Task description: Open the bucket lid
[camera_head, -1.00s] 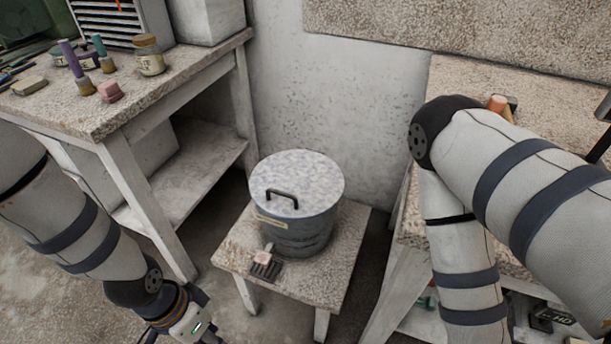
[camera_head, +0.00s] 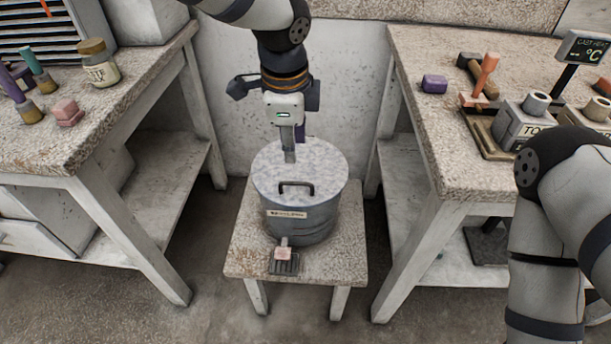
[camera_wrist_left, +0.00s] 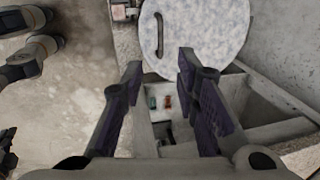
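The bucket (camera_head: 300,226) is grey metal with a label on its front and stands on a small low table (camera_head: 340,262). Its round, pale mottled lid (camera_head: 318,163) lies flat on top and looks closed. The lid has a dark arched handle (camera_head: 297,187) near its front edge. My left gripper (camera_head: 290,152) points down over the back part of the lid, behind the handle. In the left wrist view its fingers (camera_wrist_left: 158,65) are spread and empty, with the lid (camera_wrist_left: 215,25) and handle (camera_wrist_left: 159,33) beyond them. My right gripper is out of view; only its arm shows.
A workbench (camera_head: 120,110) with jars stands left. Another bench (camera_head: 430,130) with tools and containers stands right. Floor is clear in front.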

